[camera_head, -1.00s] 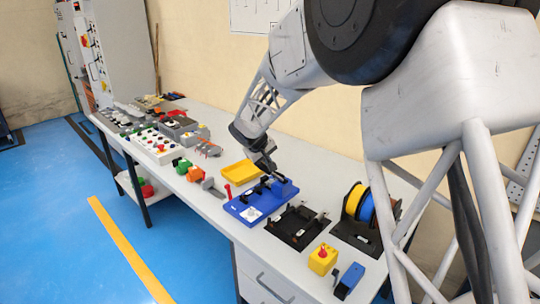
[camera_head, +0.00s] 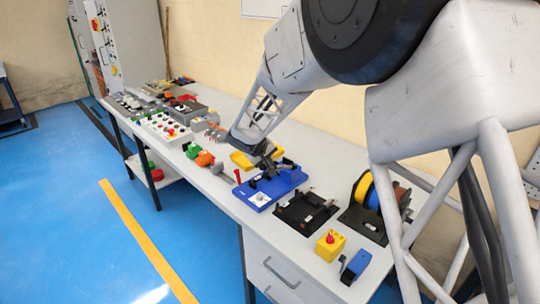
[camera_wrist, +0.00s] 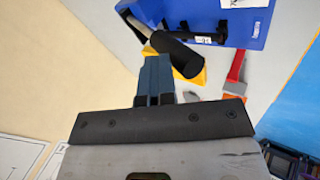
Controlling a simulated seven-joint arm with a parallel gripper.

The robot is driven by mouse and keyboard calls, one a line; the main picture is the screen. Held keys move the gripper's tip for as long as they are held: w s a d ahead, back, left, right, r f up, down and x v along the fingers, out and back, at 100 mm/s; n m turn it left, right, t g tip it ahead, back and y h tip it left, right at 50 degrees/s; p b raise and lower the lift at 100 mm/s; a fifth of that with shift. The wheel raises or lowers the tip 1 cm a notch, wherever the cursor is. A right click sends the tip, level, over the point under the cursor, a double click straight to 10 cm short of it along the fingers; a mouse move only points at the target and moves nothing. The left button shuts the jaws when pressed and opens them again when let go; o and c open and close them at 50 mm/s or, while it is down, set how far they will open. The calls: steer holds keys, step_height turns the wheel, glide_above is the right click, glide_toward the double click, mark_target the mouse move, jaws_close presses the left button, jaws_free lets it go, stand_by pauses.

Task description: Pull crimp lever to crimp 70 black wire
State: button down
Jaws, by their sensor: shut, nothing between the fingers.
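A blue crimping fixture (camera_head: 283,185) with a white label stands on the bench. In the wrist view its blue base (camera_wrist: 246,30) fills the top. A lever with a thick black cylindrical grip (camera_wrist: 176,54) reaches from the fixture toward my fingers. My gripper (camera_head: 268,165) is low over the back left of the fixture. In the wrist view my gripper's fingers (camera_wrist: 156,66) are together and empty, with their tips just beside the black grip. I cannot tell whether they touch it. I cannot make out the 70 black wire, and the arm hides part of the fixture.
A yellow tray (camera_head: 240,160) and a red-handled tool (camera_head: 237,177) lie close to the fixture. A black fixture (camera_head: 305,213), wire spools (camera_head: 368,195), a yellow button box (camera_head: 330,245) and a blue device (camera_head: 355,266) stand to the right. Switch panels (camera_head: 163,128) fill the left end.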

steer(key=shift+s+a+f, duration=0.15)
steer(key=shift+f, duration=0.15)
steer(key=shift+s+f, duration=0.1)
steer(key=shift+f, duration=0.1)
steer(key=shift+r, duration=0.1)
steer(key=shift+d+r, duration=0.2)
steer(key=shift+r, duration=0.2)
steer(key=v, duration=1.1)
steer(key=shift+d+r, duration=0.3)
steer(key=shift+r, duration=0.25)
